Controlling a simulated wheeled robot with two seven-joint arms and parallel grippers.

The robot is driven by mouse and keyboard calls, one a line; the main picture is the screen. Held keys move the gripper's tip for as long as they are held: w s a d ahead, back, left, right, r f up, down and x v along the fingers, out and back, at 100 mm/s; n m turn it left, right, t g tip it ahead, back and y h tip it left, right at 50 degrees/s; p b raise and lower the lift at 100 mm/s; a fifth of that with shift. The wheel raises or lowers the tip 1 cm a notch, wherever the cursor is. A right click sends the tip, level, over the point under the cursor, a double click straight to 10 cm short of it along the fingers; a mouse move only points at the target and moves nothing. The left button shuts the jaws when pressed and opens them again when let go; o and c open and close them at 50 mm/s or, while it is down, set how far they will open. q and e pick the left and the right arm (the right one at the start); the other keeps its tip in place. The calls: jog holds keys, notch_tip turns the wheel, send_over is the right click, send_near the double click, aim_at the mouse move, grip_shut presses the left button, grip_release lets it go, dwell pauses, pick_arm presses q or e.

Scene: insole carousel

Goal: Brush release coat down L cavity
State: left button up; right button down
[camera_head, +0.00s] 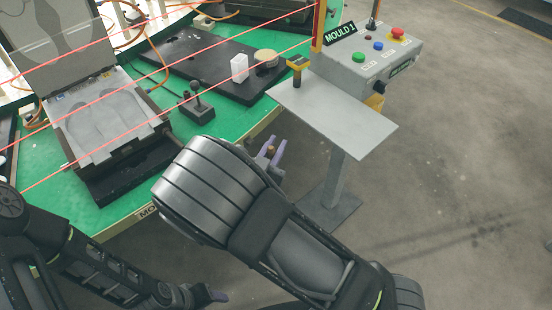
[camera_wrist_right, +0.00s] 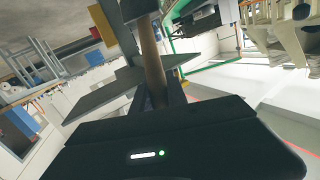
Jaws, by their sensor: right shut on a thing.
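The open mould (camera_head: 108,112) lies on the green carousel at the left, with two foot-shaped cavities side by side in its grey plate. Its raised lid (camera_head: 58,28) stands behind. I cannot read which cavity is marked L. My right gripper (camera_head: 268,152) is in front of the carousel edge, right of the mould and well apart from it.
Red light beams cross above the carousel (camera_head: 222,125). A joystick-like knob (camera_head: 195,88), white block (camera_head: 240,68) and tan round piece (camera_head: 266,58) are behind. A grey stand (camera_head: 335,110) bears a yellow-topped tool (camera_head: 298,66); the button box (camera_head: 370,52) is beside it.

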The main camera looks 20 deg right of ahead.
jog(key=w+r+n+t+y, duration=0.3)
jog(key=w+n+y, duration=0.5)
jog(key=y, duration=0.3)
jog(key=shift+a+t+y, duration=0.25)
jog(key=shift+t+y, duration=0.05)
jog(key=shift+t, duration=0.4)
